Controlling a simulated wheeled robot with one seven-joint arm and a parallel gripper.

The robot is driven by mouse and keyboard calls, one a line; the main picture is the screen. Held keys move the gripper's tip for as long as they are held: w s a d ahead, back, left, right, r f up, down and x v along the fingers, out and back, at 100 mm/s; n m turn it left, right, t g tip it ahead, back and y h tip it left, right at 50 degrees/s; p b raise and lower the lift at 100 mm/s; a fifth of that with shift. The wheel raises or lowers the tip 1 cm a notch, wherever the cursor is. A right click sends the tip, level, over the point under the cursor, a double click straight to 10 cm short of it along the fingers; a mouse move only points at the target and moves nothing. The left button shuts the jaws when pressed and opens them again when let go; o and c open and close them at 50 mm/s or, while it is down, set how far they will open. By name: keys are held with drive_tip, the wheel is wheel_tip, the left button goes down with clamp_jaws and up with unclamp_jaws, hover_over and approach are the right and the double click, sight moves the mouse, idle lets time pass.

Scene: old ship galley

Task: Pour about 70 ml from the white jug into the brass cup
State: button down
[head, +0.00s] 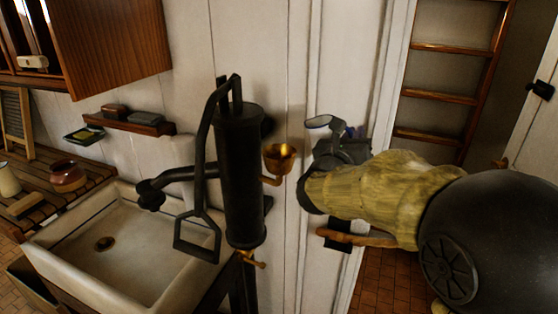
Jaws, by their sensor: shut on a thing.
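The brass cup (280,157) is a small open bowl on a brass arm at the right side of the black hand pump (240,175). My gripper (328,140) is just right of the cup, apart from it in the picture, at the end of my cloth-sleeved arm. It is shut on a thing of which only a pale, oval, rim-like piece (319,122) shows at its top. This looks like part of the white jug, but most of it is hidden behind the gripper and wrist. Its tilt and any liquid cannot be told.
The pump's black lever and spout stand left of the cup. A stone sink (110,245) is below left. A slatted wooden counter (45,190) holds a brown pot (68,176). A small shelf (130,124) is on the wall. A wooden ladder (440,95) stands behind my arm.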

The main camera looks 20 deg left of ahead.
drive_tip(key=shift+w+d+f+m+g+b, duration=0.1)
drive_tip(key=shift+d+f+m+g+b, duration=0.1)
drive_tip(key=shift+d+f+m+b, duration=0.4)
drive_tip(key=shift+w+d+f+m+g+b, duration=0.1)
drive_tip(key=shift+f+m+g+b, duration=0.2)
drive_tip(key=shift+m+b, duration=0.55)
drive_tip(key=shift+w+d+f+m+g+b, duration=0.1)
drive_tip(key=shift+d+f+m+b, duration=0.35)
drive_tip(key=shift+b, duration=0.55)
drive_tip(key=shift+a, duration=0.1)
drive_tip(key=shift+f, duration=0.1)
